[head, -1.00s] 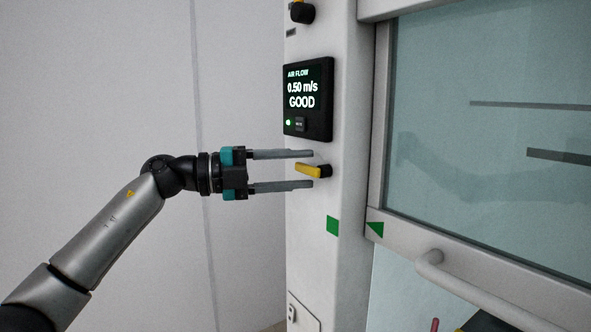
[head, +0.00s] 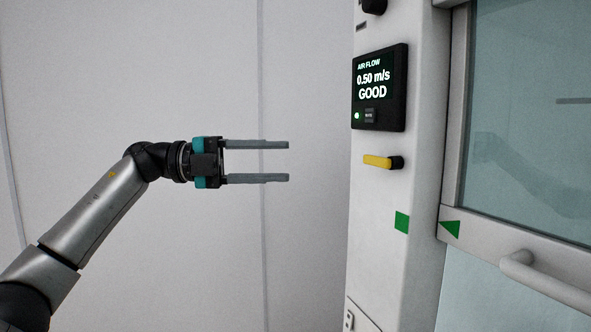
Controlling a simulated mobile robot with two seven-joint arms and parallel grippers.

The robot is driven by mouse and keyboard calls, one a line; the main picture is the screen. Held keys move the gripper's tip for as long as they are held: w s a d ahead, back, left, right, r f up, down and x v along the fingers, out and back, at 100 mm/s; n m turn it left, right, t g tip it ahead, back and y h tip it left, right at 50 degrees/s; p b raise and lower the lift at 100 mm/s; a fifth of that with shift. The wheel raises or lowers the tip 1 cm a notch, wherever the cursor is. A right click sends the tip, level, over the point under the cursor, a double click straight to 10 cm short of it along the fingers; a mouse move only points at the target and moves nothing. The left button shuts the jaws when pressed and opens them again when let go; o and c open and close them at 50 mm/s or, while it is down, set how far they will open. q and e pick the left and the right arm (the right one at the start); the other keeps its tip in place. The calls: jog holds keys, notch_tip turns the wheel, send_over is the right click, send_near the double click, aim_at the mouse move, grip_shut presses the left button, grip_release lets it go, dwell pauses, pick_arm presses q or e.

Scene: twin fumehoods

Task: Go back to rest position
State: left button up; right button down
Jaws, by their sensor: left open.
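My left gripper (head: 288,163) is open and empty, its two grey fingers pointing right. It hangs in free air to the left of the fumehood's front post (head: 398,270), with a clear gap between its fingertips and the post. A yellow knob handle (head: 378,161) sits level on a black base on the post, apart from the gripper and at about the same height in the picture. My right gripper is not in the head view.
An air flow display (head: 379,87) on the post reads 0.50 m/s GOOD. Right of it is the glass sash (head: 525,120) with a handle (head: 540,280) below. Green markers (head: 402,222) sit on the post and sash frame. Open space and a pale wall (head: 310,60) lie around my left arm.

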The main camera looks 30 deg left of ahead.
pick_arm(q)
jog(key=shift+a, duration=0.1)
dwell(0.5)
